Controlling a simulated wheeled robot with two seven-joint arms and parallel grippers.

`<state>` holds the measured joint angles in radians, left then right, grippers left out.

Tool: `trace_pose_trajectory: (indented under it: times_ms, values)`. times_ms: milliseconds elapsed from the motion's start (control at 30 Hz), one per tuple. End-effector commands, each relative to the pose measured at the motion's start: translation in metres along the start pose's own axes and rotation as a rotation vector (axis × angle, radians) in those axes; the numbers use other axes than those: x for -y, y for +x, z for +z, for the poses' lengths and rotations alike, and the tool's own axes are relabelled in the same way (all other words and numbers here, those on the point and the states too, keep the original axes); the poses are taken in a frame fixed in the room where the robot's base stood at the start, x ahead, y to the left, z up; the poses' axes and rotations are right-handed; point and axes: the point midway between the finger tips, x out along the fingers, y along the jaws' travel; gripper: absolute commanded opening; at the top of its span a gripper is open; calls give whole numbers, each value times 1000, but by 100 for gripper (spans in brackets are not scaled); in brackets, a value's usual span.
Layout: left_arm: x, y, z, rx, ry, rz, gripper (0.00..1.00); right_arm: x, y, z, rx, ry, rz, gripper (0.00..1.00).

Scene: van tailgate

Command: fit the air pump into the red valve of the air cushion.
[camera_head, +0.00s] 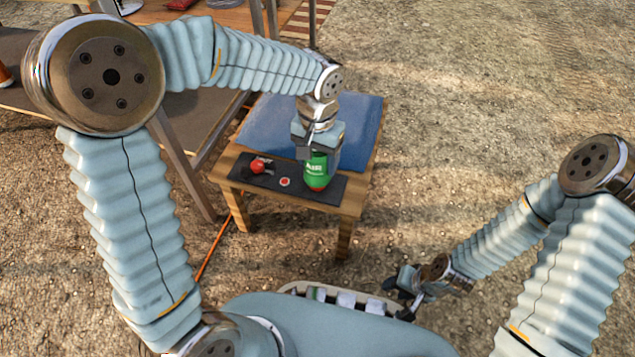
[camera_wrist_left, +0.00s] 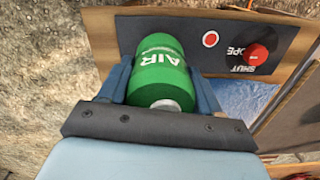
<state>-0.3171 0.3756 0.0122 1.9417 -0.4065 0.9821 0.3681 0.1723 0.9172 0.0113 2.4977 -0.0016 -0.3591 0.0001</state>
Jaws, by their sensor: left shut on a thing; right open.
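The green air pump (camera_head: 316,171), marked AIR, is held in my left gripper (camera_head: 321,157) above the front right part of the small table. In the left wrist view the pump (camera_wrist_left: 160,65) sits between the two fingers, which are shut on it. A red-orange part shows at its lower end in the head view; I cannot tell whether it belongs to the pump or to a valve under it. The blue cushion (camera_head: 270,125) lies flat behind. A round red piece with a white rim (camera_head: 285,182) is left of the pump. My right gripper (camera_head: 405,287) is open and empty, low and away from the table.
A dark panel (camera_head: 240,178) lies along the wooden table's front edge. It carries a red knob (camera_head: 258,166) beside SHUT lettering, readable in the left wrist view (camera_wrist_left: 257,55). An orange cord (camera_head: 213,250) runs down at the left. Open gravel lies right of the table.

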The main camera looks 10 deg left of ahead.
Motion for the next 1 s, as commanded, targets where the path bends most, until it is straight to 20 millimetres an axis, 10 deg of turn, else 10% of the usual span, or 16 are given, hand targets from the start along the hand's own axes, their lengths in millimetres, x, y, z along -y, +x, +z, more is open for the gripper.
trace_pose_trajectory:
  times_ms: [967, 1000]
  values:
    - [0, 26, 0, -1, -1, 0, 21, -1, 2, 0, 0, 0, 0, 43]
    - [0, 26, 0, -1, -1, 0, 66, -1, 2, 0, 0, 0, 0, 43]
